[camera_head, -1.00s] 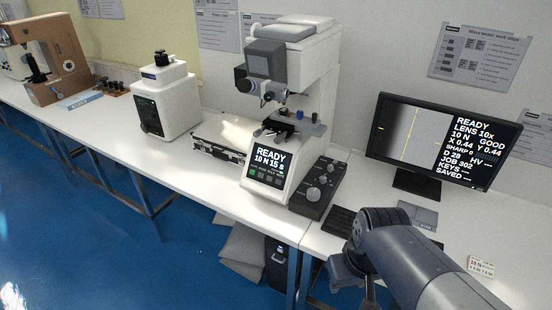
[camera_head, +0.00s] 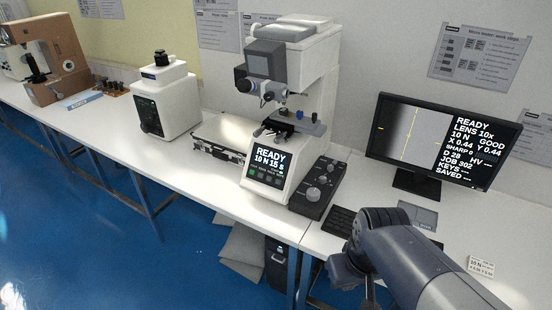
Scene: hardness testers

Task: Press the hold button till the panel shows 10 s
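The white hardness tester (camera_head: 310,80) stands on the bench at centre. Its front panel (camera_head: 268,163) is lit and reads READY, 10 N, 15 s. A row of small buttons (camera_head: 266,174) sits under the readout, one of them green at the left; their labels are too small to read. My arm comes in from the lower right. My gripper (camera_head: 368,290) shows only partly at the bottom edge, below and right of the panel and apart from it. Its fingertips are cut off or too unclear to tell open from shut.
A black control box (camera_head: 318,188) with knobs stands right of the panel. The monitor (camera_head: 440,140) reads READY, 10 N. A keyboard (camera_head: 342,221) lies near my arm. A small card (camera_head: 481,266) lies at the right. A white machine (camera_head: 165,97) stands left. Bench in front of the panel is narrow.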

